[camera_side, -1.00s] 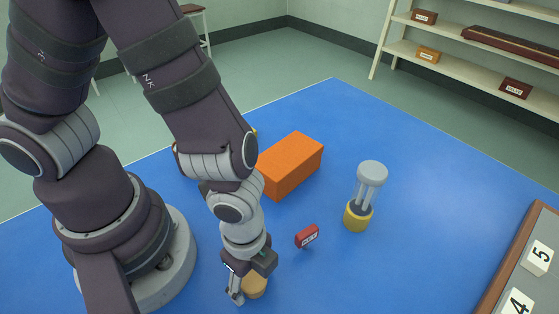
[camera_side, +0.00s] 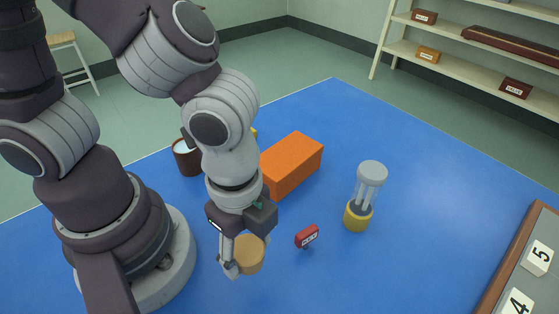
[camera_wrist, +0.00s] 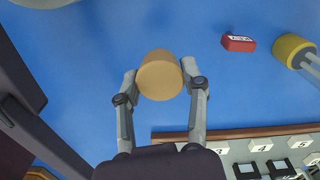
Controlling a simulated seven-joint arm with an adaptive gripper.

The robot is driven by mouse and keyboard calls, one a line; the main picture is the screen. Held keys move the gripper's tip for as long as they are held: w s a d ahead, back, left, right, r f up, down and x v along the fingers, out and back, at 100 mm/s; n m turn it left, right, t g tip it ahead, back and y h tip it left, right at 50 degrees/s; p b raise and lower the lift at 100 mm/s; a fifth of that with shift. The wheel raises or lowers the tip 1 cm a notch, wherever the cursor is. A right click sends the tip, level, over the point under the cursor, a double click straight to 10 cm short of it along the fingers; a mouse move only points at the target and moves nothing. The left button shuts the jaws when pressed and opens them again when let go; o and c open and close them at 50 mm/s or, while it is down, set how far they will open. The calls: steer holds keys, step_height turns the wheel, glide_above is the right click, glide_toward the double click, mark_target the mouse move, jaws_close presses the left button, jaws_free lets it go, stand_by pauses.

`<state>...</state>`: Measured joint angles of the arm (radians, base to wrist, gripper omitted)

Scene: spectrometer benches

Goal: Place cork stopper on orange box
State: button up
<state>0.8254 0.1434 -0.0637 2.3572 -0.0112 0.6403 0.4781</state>
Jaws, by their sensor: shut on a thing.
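The tan cork stopper (camera_side: 249,254) is held between the fingers of my gripper (camera_side: 238,262), raised above the blue table. In the wrist view the cork stopper (camera_wrist: 159,76) sits between the two fingertips of my gripper (camera_wrist: 160,82), with a finger against each side. The orange box (camera_side: 292,164) stands on the table behind and to the right of my gripper, apart from it. Its left end is partly hidden by my arm. The orange box is not seen in the wrist view.
A small red labelled block (camera_side: 307,236) stands right of the cork, also in the wrist view (camera_wrist: 238,42). A yellow-based clear cylinder (camera_side: 358,214) stands farther right. A brown cup (camera_side: 187,157) is behind my arm. A numbered board (camera_side: 527,270) lies at the right edge.

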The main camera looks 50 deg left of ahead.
steer(key=shift+w+r+n, duration=0.5)
steer(key=shift+w+r, duration=0.15)
steer(key=shift+r, duration=0.3)
steer(key=w+a+r+n, duration=0.2)
steer(key=w+a+n, duration=0.1)
steer(key=w+n, duration=0.4)
steer(key=n, duration=0.8)
glide_above(287, 153)
step_height(287, 153, down, 6)
steer(key=shift+f, duration=0.1)
steer(key=o, duration=0.8)
